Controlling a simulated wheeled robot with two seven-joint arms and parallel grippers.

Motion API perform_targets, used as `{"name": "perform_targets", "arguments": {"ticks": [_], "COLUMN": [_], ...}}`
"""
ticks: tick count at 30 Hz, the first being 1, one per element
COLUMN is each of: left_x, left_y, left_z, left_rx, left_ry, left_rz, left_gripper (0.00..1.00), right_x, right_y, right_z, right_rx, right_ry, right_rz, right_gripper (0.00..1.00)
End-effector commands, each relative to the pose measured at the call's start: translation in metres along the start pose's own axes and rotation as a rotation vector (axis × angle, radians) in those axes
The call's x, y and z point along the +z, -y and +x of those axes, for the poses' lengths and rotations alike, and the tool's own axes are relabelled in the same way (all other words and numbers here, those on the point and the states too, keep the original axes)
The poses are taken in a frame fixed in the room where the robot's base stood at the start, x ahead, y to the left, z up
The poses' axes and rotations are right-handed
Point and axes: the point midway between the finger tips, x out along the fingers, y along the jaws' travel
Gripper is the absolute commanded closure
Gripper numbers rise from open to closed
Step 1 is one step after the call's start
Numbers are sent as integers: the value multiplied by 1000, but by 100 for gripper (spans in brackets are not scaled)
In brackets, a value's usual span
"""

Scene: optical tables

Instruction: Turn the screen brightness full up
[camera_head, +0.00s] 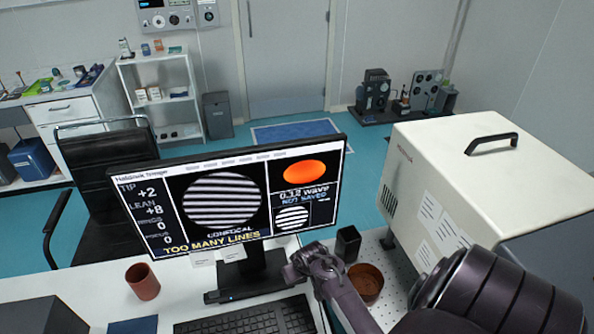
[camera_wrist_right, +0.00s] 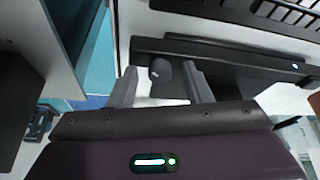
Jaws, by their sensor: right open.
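The monitor (camera_head: 240,190) stands on the white desk with its screen lit, showing striped patterns, an orange disc and the words "TOO MANY LINES". My right gripper (camera_head: 300,264) is at the monitor's lower right corner, just below the screen edge. In the right wrist view my right gripper (camera_wrist_right: 161,80) is open, with one finger on each side of a small dark round knob (camera_wrist_right: 160,69). The knob sits at a dark bar (camera_wrist_right: 225,76) with a small lit light. I cannot tell whether the fingers touch the knob. My left gripper is not in view.
A keyboard (camera_head: 250,318) lies in front of the monitor. A brown cup (camera_head: 142,281) stands at left. A black holder (camera_head: 348,243) and a brown bowl (camera_head: 366,283) stand right of my gripper. A large cream box (camera_head: 450,165) stands farther right.

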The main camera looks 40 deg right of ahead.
Motion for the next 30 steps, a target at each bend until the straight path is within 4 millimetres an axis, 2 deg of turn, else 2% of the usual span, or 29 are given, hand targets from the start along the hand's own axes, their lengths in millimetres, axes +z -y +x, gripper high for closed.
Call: {"name": "perform_targets", "arguments": {"ticks": [2,12,22,30], "left_x": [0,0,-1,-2], "left_y": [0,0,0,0], "left_z": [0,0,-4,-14], "left_rx": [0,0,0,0], "left_ry": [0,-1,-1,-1], "left_rz": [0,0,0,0], "left_gripper": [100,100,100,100], "right_x": [0,0,-1,-2], "right_y": [0,0,0,3], "right_z": [0,0,-2,-2], "right_rx": [0,0,20,86], "right_ry": [0,0,1,1], "right_rz": [0,1,47,209], "right_gripper": [56,100,100,100]}}
